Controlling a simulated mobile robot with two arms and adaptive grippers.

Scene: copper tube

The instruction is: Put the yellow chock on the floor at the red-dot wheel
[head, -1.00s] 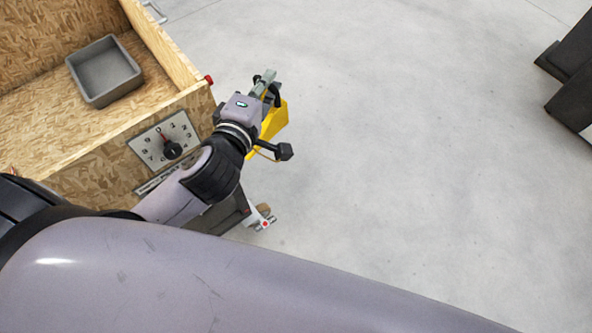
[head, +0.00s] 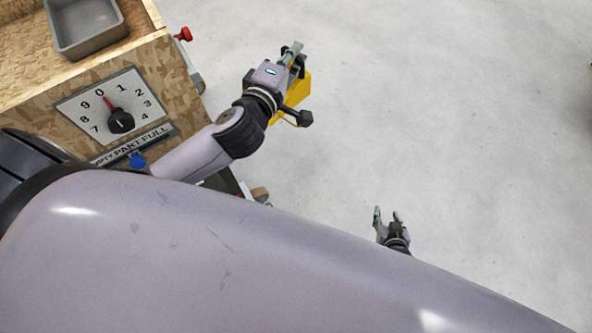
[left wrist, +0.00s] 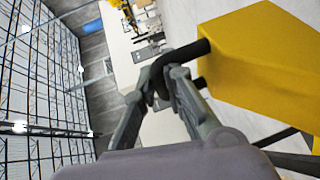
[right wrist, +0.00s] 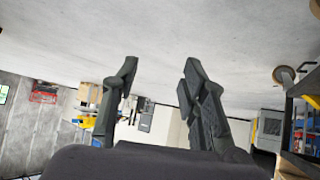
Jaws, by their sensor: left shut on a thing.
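The yellow chock (head: 296,90) hangs from my left gripper (head: 293,52), right of the wooden crate and above the floor. In the left wrist view the chock (left wrist: 265,65) is at the right, and my left gripper (left wrist: 165,85) is shut on its black handle (left wrist: 188,58). A tan wheel (head: 260,194) shows partly at the cart's lower corner, mostly hidden by my body; no red dot is readable there. The right wrist view shows a tan wheel (right wrist: 284,75) at the right. My right gripper (head: 387,215) is open and empty, low over the floor.
The concrete floor (head: 450,120) to the right is clear.

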